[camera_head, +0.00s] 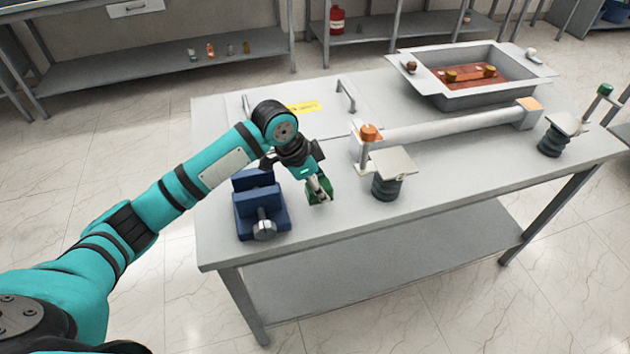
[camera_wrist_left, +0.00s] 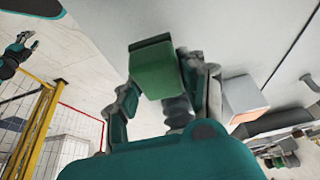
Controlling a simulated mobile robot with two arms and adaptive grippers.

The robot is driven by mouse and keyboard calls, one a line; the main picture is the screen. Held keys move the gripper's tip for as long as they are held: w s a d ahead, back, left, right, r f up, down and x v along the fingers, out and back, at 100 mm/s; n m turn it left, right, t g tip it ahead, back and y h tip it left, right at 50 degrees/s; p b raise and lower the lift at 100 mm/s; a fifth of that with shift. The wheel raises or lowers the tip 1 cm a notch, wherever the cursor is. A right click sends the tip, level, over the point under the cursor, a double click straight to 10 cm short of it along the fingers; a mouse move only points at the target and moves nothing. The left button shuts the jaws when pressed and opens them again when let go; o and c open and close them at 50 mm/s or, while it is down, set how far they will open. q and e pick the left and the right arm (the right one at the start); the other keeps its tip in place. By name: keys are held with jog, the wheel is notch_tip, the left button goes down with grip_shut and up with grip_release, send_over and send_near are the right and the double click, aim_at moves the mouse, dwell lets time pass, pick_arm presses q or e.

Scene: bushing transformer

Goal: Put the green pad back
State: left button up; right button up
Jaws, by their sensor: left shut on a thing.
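The green pad (camera_head: 318,194) is in my left gripper (camera_head: 315,181), which is shut on it just above the table, between a blue vise and an insulator stand. In the left wrist view the pad (camera_wrist_left: 157,72) is a green block between the two fingers. The dark ribbed insulator stand (camera_head: 387,187) with a pale square plate on top is to the right of the pad. My right gripper (camera_wrist_left: 20,48) shows small at the left of the wrist view; its finger opening is unclear.
The blue vise (camera_head: 246,211) stands close to the left of my gripper. A white tube (camera_head: 445,126) with orange ends lies behind the insulator. A second insulator (camera_head: 552,143) and a grey tray (camera_head: 430,88) are farther right. The front middle of the table (camera_head: 340,233) is clear.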

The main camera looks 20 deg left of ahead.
pick_arm(q)
jog(key=w, duration=0.1)
jog(key=w+a, duration=0.1)
jog(key=w, duration=0.1)
jog(key=shift+a+f, duration=0.1)
jog(key=shift+a, duration=0.15)
jog(key=shift+w+a+f, duration=0.2)
jog(key=shift+w+a, duration=0.05)
jog(key=shift+w, duration=0.05)
jog(key=shift+f+p, duration=0.6)
jog(key=shift+f, duration=1.1)
jog(key=o, duration=1)
jog(key=shift+f, duration=0.1)
jog(key=b+v, duration=0.1)
jog(key=v, duration=1.1)
